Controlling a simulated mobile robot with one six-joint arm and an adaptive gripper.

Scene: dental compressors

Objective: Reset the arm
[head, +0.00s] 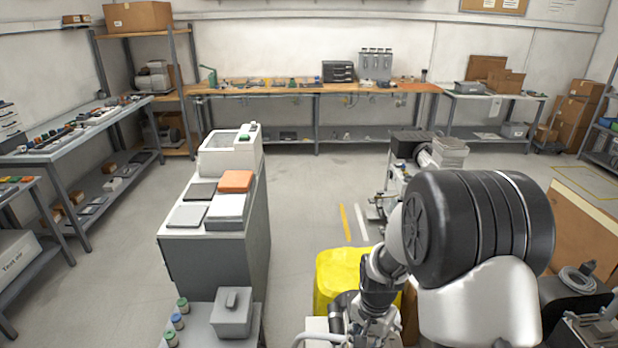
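My arm fills the lower right of the head view, with a large black ribbed joint and a white link close to the camera. Smaller grey and dark parts, which look like my wrist and my gripper (347,305), show lower down, left of that joint. They are in front of and beside a yellow bin or cover (338,276). The fingertips cannot be made out, so I cannot tell whether the gripper is open or shut. I see no held object.
A grey cabinet (212,262) stands left of centre, bearing a white machine (230,152) and an orange-topped box (236,181). Equipment (404,180) stands behind my arm. A workbench (300,88) lines the back wall. Open floor (310,195) lies between cabinet and equipment.

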